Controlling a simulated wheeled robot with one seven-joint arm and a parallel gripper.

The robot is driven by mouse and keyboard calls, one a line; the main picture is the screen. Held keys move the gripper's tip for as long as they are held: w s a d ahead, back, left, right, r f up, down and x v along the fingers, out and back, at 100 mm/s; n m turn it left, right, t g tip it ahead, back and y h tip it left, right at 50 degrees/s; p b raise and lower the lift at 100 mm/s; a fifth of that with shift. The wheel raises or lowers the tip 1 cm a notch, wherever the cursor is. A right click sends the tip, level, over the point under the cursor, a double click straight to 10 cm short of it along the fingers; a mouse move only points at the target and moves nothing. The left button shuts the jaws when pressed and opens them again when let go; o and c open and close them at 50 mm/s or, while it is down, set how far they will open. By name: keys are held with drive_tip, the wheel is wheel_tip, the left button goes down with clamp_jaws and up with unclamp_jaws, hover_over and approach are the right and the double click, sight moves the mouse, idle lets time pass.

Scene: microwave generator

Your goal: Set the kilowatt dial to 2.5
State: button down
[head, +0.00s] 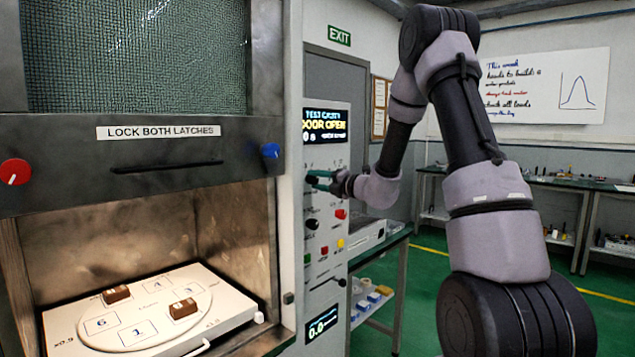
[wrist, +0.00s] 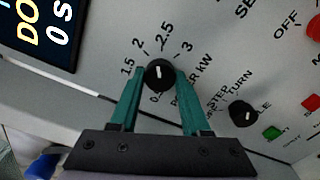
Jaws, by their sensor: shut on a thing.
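The kilowatt dial (wrist: 160,75) is a round black knob with a white pointer line, in the middle of the wrist view. The numbers 1.5, 2, 2.5 and 3 run around its upper side, with a 0 below. The pointer line stands nearly upright, roughly toward the gap between 2 and 2.5, nearer 2.5; its exact setting is hard to read. My gripper (wrist: 160,82) has a green finger on each side of the dial and is shut on it. In the head view my gripper (head: 322,181) is at the control panel (head: 333,160) and hides the dial.
A second black knob (wrist: 243,113) and a green button (wrist: 272,132) lie right of the dial in the wrist view. The display (head: 325,125) reads DOOR OPEN. The open cavity with a white tray (head: 62,330) is at left. A side table (head: 395,240) stands behind the panel.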

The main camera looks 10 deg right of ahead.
drive_tip(key=shift+m, duration=1.1)
drive_tip(key=shift+c, duration=1.8)
unclamp_jaws()
drive_tip(key=v, duration=1.1)
